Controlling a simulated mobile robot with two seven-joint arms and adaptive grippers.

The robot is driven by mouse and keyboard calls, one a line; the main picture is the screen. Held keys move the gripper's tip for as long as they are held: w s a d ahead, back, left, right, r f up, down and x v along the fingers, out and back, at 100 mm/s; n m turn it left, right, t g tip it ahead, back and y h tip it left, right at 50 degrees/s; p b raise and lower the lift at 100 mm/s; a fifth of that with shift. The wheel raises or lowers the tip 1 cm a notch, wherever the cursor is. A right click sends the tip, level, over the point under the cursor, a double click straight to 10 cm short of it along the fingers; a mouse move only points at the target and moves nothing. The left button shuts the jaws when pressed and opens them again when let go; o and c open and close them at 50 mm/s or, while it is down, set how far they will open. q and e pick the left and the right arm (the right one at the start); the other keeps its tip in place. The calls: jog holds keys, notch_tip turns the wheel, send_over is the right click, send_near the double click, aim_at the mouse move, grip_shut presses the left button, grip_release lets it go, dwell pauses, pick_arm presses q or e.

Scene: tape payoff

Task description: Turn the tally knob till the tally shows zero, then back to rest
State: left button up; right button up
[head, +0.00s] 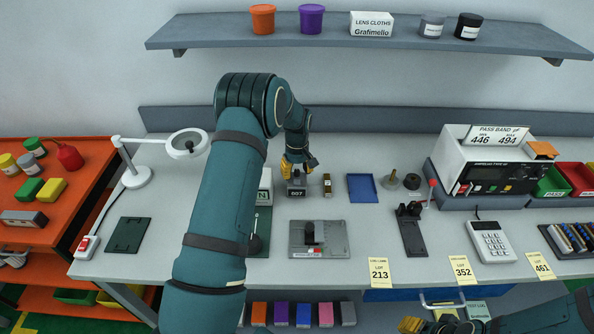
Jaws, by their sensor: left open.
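The tally (297,191) is a small dark grey box at the back middle of the bench. Its white digits face me but are too small to read surely. My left gripper (287,171) is open, with its yellow fingers pointing down right at the top left of the tally. The knob is hidden by the fingers, so I cannot tell whether they touch it. My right gripper (411,325) shows only partly at the bottom edge, in front of the bench and far from the tally.
My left arm hides part of the bench at left of centre. A grey plate with a black knob (319,240) lies in front. A shelf (360,37) hangs above.

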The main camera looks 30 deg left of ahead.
pick_arm(q)
grip_shut()
jog(key=m+b, duration=0.2)
jog(key=m, duration=0.2)
jog(key=shift+m, duration=0.3)
jog(key=m+b, duration=0.1)
jog(key=m, duration=0.3)
jog(key=shift+m, duration=0.3)
dwell(0.5)
grip_release()
